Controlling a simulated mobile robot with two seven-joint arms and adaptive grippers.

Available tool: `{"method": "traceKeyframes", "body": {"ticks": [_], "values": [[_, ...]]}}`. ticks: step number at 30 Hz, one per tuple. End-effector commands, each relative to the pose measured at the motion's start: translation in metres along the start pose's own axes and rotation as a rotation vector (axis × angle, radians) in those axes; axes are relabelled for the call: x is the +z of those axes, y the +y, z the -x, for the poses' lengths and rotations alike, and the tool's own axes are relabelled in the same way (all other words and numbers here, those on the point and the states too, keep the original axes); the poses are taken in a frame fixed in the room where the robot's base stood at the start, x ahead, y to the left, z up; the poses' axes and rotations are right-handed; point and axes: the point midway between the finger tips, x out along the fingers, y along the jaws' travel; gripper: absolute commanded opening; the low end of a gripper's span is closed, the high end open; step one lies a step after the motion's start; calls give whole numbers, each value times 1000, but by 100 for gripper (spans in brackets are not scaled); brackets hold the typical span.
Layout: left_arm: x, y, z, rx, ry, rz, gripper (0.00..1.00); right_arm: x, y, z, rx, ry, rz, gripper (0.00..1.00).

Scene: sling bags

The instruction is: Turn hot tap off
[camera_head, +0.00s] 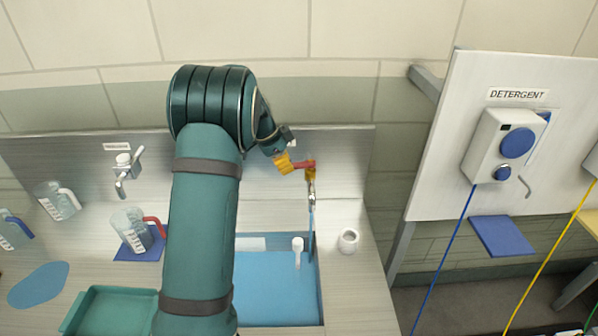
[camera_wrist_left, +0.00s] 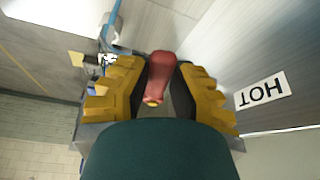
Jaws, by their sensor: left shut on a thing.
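The hot tap has a red lever handle (camera_head: 303,164) on the metal back panel above the sink. It also shows as a red handle with a yellow end in the left wrist view (camera_wrist_left: 158,75). My left gripper (camera_head: 298,168), with yellow ridged fingers, is shut on this handle, one finger on each side of it (camera_wrist_left: 160,92). A label reading HOT (camera_wrist_left: 263,91) is beside it in the wrist view. Below the handle is the tap's metal body (camera_head: 312,188), with water or a blue spout running down into the blue sink (camera_head: 275,285). My right gripper is out of view.
A second tap (camera_head: 124,170) is on the panel at left. A jug with a red handle (camera_head: 132,232) stands on a blue mat, and a white cup (camera_head: 348,241) stands right of the sink. A detergent dispenser (camera_head: 492,148) hangs on the right wall board.

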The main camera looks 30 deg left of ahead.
Motion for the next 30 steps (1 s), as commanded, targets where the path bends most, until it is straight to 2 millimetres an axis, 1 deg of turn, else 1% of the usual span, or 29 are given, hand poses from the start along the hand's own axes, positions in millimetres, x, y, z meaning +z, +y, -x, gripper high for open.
{"method": "traceKeyframes", "body": {"ticks": [1,4,10,21,22,24,30], "values": [[3,-4,-6,16,2,-37,0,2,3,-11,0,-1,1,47],[1,-9,-6,48,1,-113,0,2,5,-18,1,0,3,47],[-1,-15,-4,89,-1,-206,0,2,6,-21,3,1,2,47],[-2,-16,-3,95,-1,-221,0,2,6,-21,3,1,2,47],[-2,-16,-3,95,-1,-221,35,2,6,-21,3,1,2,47],[-2,-16,-3,95,-1,-221,55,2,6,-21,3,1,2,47],[-2,-16,-2,93,0,-220,55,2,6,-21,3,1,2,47]]}}
